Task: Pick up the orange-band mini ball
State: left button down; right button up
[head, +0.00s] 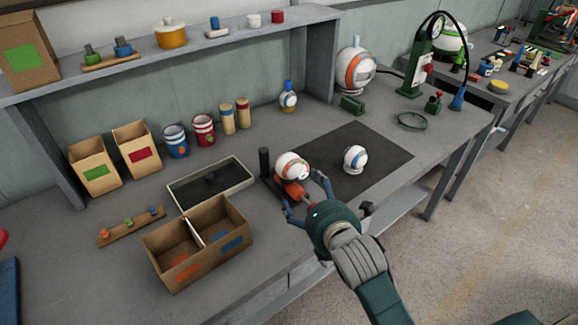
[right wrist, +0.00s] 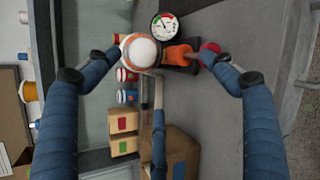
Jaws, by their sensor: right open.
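The orange-band mini ball (head: 289,161), white with an orange band, sits at a small orange device (head: 293,188) with a round gauge, beside a short black post. The ball also shows in the right wrist view (right wrist: 142,51), next to the orange device (right wrist: 178,55). My right gripper (head: 308,197) is open, its blue fingers spread around the near side of the device. In the right wrist view the gripper (right wrist: 162,53) has one fingertip close to the ball and the other by a red knob; contact cannot be told. My left gripper is not in view.
A blue-band ball (head: 355,159) rests on the black mat (head: 385,150) to the right. A divided cardboard box (head: 165,240) and a shallow dark tray (head: 245,184) stand to the left. Cans and small boxes line the back. The mat's right side is clear.

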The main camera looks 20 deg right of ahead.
aim_at(293, 170)
jog(key=w+n, duration=0.1)
jog(key=w, duration=0.1)
jog(key=w+n, duration=0.1)
jog(key=w, duration=0.1)
jog(key=w+r+t, duration=0.1)
jog(key=w, duration=0.1)
jog(key=shift+w+a+n, duration=0.1)
jog(key=shift+w+n, duration=0.25)
jog(key=shift+n, duration=0.05)
jog(key=shift+a+p+x, duration=0.15)
jog(key=shift+p+x, duration=0.15)
jog(key=shift+x, duration=1.25)
jog(key=shift+a+p+x, duration=0.2)
jog(key=shift+p+x, duration=0.1)
jog(key=shift+x, duration=1.2)
jog(key=shift+s, duration=0.1)
jog(key=shift+c, duration=0.5)
jog(key=c, duration=1.1)
